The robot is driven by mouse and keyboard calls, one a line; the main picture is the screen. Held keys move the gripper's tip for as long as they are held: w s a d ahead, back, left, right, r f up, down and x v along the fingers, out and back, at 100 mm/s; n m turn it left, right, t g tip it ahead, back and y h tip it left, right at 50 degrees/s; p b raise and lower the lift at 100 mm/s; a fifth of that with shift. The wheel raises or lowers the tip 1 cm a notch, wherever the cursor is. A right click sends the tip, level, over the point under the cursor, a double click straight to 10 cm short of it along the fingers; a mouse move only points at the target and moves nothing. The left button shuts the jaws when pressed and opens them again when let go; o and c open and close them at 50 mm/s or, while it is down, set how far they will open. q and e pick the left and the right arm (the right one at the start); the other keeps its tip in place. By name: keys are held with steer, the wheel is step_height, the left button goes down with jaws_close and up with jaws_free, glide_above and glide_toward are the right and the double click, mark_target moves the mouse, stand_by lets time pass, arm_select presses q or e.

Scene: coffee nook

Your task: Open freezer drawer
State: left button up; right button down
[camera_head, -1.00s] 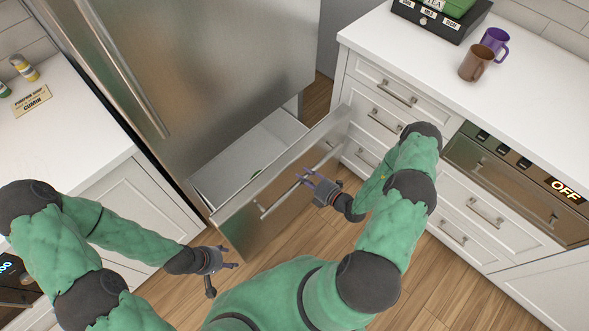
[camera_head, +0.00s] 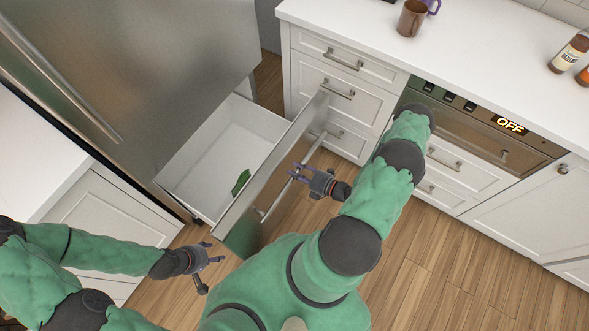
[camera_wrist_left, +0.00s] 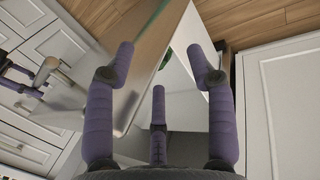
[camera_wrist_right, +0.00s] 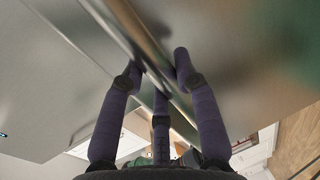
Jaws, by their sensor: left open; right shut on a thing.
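The freezer drawer (camera_head: 215,165) at the bottom of the steel fridge (camera_head: 150,70) is pulled out, showing its white inside with a green item (camera_head: 241,182) in it. The steel drawer front (camera_head: 248,203) carries a long bar handle (camera_head: 283,192). My left gripper (camera_head: 217,257) is open and empty, low and to the left of the drawer front. Its spread fingers (camera_wrist_left: 160,65) show in the left wrist view, with the drawer beyond them.
White cabinets with drawers (camera_head: 340,75) and an oven (camera_head: 480,130) stand to the right. A brown mug (camera_head: 412,18) and bottles (camera_head: 570,50) are on the counter (camera_head: 480,50). A white cabinet (camera_head: 115,215) is at left. Wooden floor (camera_head: 400,265) is free at lower right.

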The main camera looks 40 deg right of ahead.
stand_by(0.3)
steer(key=c, duration=0.9)
jaws_free()
steer(key=shift+s, duration=0.15)
steer(key=v, duration=1.1)
steer(key=shift+s+d, duration=0.15)
steer(key=shift+s, duration=0.2)
